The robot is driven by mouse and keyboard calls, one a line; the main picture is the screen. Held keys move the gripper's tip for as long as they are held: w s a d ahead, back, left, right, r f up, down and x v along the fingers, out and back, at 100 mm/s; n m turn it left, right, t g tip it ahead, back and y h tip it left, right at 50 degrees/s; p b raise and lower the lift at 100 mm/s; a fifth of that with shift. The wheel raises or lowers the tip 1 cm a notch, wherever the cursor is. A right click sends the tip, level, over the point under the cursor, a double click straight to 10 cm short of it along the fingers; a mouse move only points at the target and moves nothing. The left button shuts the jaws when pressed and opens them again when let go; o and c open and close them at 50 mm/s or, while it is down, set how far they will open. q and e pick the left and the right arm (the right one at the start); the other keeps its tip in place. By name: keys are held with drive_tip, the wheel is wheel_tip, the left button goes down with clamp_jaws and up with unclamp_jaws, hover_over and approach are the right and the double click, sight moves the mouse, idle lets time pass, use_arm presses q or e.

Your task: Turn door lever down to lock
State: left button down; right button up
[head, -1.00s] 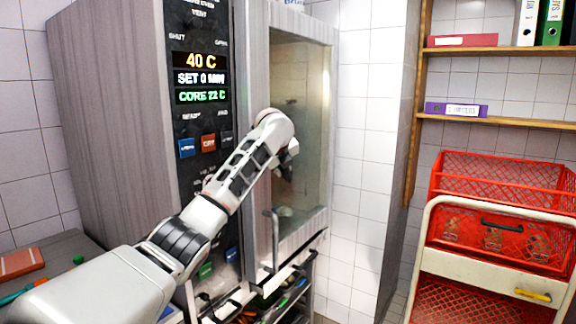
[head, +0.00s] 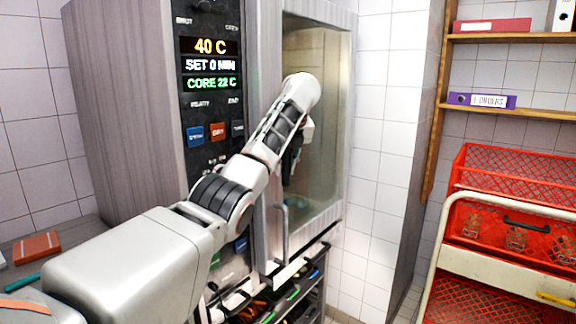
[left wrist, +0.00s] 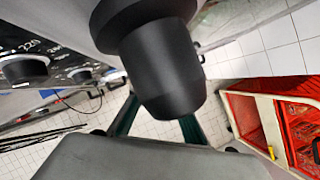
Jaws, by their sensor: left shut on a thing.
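The oven-like cabinet's glass door (head: 325,130) looks shut, to the right of the control panel. My left gripper (head: 291,168) is in front of the door, pointing down. Its fingers are partly hidden by my wrist. A pale metal bar handle (head: 283,232) stands upright on the door frame below the gripper. In the left wrist view, a thick black cylinder (left wrist: 165,75), seemingly the door lever, fills the middle in front of my left gripper (left wrist: 160,128), which is shut on it. Which way the lever points is hard to tell. My right gripper is out of view.
The control panel (head: 211,65) reads 40 C. A cart with red crates (head: 510,230) stands at the right, below wooden shelves (head: 510,121) with binders. A rack (head: 290,295) is under the cabinet. White tiled wall lies between cabinet and shelves.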

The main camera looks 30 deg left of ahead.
use_arm(q)
drive_tip(key=shift+f, duration=0.15)
drive_tip(key=c, duration=1.9)
unclamp_jaws()
drive_tip(key=shift+s, duration=0.1)
drive_tip(key=shift+r, duration=0.2)
drive_tip(key=v, duration=1.1)
drive_tip(key=shift+s+d+r, duration=0.1)
drive_tip(key=shift+d+r, duration=0.1)
drive_tip(key=shift+r, duration=0.15)
